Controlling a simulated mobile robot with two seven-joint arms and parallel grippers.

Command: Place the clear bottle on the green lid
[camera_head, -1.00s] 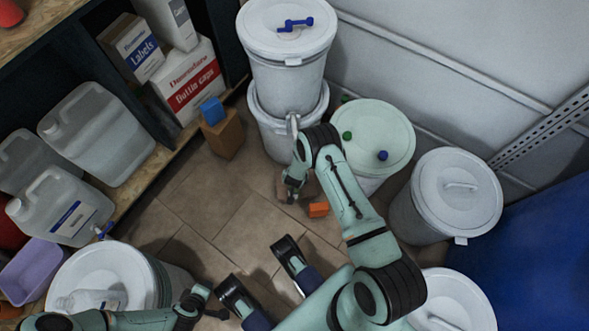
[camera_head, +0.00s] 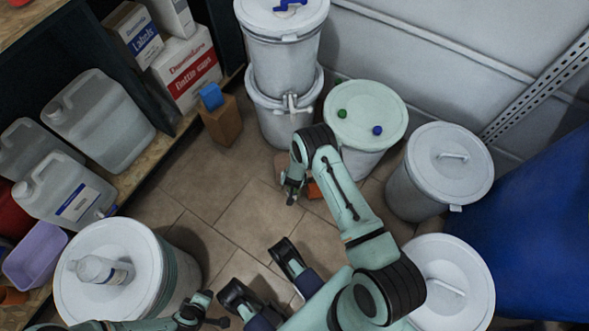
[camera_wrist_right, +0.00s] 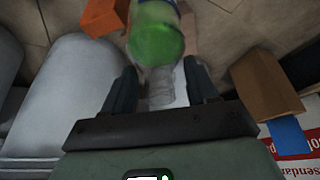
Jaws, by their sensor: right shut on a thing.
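The green lid (camera_head: 365,112) is a pale green disc on a drum, right of the stacked drums, with a green cap (camera_head: 342,114) and a blue cap (camera_head: 377,130) on it. My right gripper (camera_head: 290,190) hangs over the floor left of that drum. In the wrist view my right gripper (camera_wrist_right: 160,88) is shut on the neck of a see-through bottle with green in it (camera_wrist_right: 157,38). Another pale, translucent bottle (camera_head: 100,270) lies on the white drum lid at lower left. My left gripper (camera_head: 213,309) is low, right of that drum; its jaws are unclear.
White lidded drums stand at right (camera_head: 448,165) and lower right (camera_head: 450,285). A brown block (camera_head: 222,122) with a blue block on top and an orange block (camera_head: 313,188) are on the floor. Shelves with jugs and boxes line the left.

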